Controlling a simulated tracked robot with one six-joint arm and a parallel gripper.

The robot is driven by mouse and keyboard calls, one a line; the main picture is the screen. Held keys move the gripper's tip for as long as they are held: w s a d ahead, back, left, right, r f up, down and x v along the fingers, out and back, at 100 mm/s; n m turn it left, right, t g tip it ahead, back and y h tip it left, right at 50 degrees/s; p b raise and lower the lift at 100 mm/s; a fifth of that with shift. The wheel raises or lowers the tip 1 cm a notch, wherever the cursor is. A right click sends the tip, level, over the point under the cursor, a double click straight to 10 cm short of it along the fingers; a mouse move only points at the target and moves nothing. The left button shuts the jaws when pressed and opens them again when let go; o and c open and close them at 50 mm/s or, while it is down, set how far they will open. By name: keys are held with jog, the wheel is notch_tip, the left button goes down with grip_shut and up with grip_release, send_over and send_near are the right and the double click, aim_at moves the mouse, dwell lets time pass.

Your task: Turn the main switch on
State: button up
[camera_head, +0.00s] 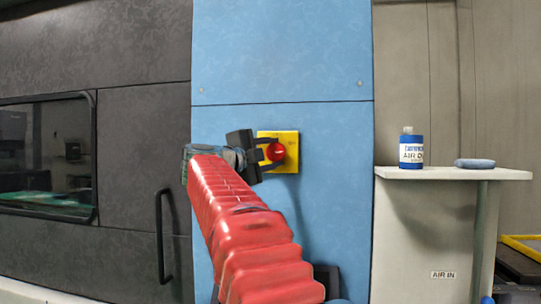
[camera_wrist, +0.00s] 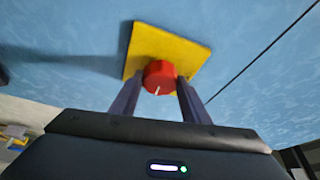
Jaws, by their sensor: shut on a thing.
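The main switch is a red round knob (camera_head: 275,152) on a yellow square plate (camera_head: 291,138), fixed to a blue panel. My gripper (camera_head: 270,152) reaches it from the left, with its fingers at the knob. In the wrist view the red knob (camera_wrist: 159,76) sits between the two dark fingers, and my gripper (camera_wrist: 157,92) is shut on it. A white mark shows on the knob's near face. The yellow plate (camera_wrist: 180,48) appears tilted in that view. Lettering on the plate's right side is too small to read.
The blue panel (camera_head: 300,60) is flat around the switch. A dark machine door with a window and a black handle (camera_head: 163,235) is at left. At right, a pale shelf (camera_head: 500,174) bears a blue and white bottle (camera_head: 411,152) and a blue cloth-like item (camera_head: 475,163).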

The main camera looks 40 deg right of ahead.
jog(key=shift+s+d+f+m, duration=0.1)
jog(key=shift+d+f+m, duration=0.05)
jog(key=shift+m, duration=0.35)
jog(key=o, duration=1.1)
jog(key=shift+c, duration=0.2)
jog(key=shift+a, duration=0.5)
jog(key=r+v, duration=0.1)
jog(key=v, duration=1.2)
jog(key=shift+f, duration=0.3)
